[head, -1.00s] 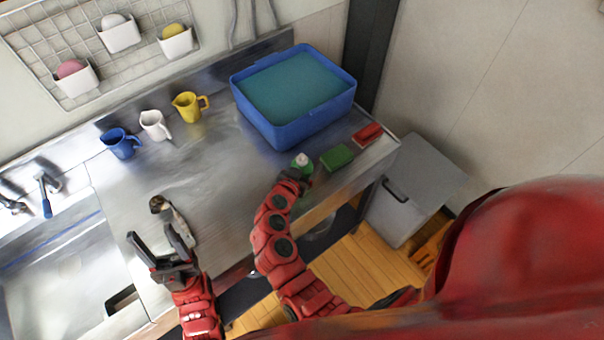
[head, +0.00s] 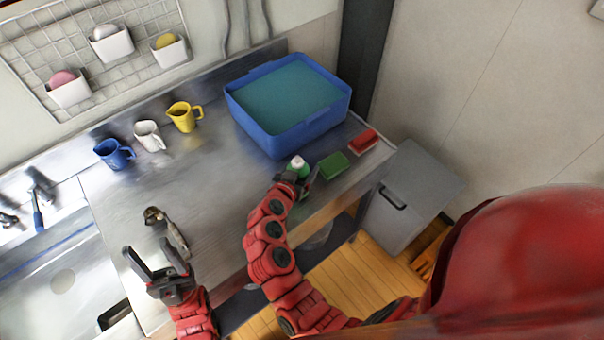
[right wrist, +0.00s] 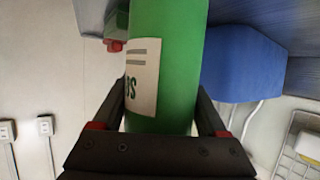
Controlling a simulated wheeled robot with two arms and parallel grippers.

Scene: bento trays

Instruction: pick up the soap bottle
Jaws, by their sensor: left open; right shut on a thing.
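The soap bottle is green with a white cap (head: 298,163) and stands out near the front edge of the counter in the head view. In the right wrist view the green bottle (right wrist: 165,60) with a pale label fills the space between the fingers. My right gripper (right wrist: 165,115) is shut on it, with a finger on each side. In the head view my right gripper (head: 299,184) partly hides the bottle. I cannot tell whether the bottle touches the counter. My left gripper (head: 158,262) is open and empty, over the counter at the left near the sink.
A blue tub (head: 290,135) stands behind the bottle. A green sponge (head: 332,166) and a red item (head: 363,141) lie to its right. Blue (head: 114,154), white (head: 149,136) and yellow (head: 184,116) mugs stand along the wall. A dark-headed item (head: 170,230) lies near my left gripper.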

